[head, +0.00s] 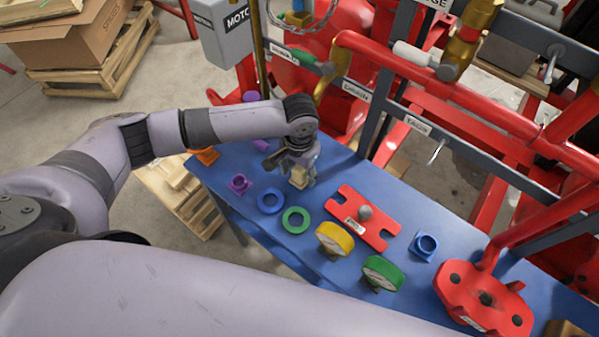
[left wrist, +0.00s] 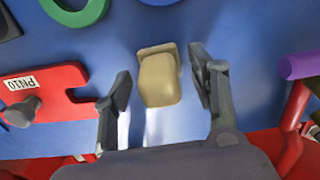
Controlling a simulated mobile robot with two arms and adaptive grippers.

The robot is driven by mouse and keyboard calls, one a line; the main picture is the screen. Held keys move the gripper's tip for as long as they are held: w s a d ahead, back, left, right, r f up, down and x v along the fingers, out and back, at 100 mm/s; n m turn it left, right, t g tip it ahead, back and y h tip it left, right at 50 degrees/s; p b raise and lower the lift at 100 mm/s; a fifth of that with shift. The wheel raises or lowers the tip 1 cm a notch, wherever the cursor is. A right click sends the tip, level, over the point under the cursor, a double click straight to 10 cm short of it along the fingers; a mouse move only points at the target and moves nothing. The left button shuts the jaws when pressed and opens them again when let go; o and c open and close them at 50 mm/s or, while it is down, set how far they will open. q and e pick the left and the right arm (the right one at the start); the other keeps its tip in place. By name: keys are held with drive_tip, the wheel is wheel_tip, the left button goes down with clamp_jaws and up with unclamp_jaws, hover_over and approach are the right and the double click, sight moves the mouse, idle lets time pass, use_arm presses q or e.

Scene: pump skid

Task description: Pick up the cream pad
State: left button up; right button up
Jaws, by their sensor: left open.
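The cream pad (left wrist: 160,78) is a small beige block with rounded edges on the blue table. In the left wrist view it sits between the two open fingers of my left gripper (left wrist: 165,90), with a gap to each finger. In the head view the cream pad (head: 298,178) shows just below my left gripper (head: 297,168), which points down over the table and partly hides it. I cannot tell whether the pad touches anything but the table. My right gripper is in neither view.
The blue table (head: 330,180) holds a blue ring (head: 270,201), a green ring (head: 296,220), a red plate with a knob (head: 352,222), yellow (head: 334,238) and green gauges (head: 382,273) and a red flange block (head: 484,299). Red pipes and grey rails stand behind.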

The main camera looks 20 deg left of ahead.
sight(300, 168)
use_arm(q)
drive_tip(key=c, duration=1.2)
drive_tip(key=shift+r, duration=0.1)
drive_tip(key=shift+c, duration=0.2)
wheel_tip(300, 168, up, 20)
drive_tip(key=b, duration=0.2)
drive_tip(key=o, duration=0.6)
drive_tip(key=shift+c, duration=0.2)
drive_tip(key=c, duration=0.4)
drive_tip(key=shift+d, duration=0.1)
drive_tip(key=shift+c, duration=0.2)
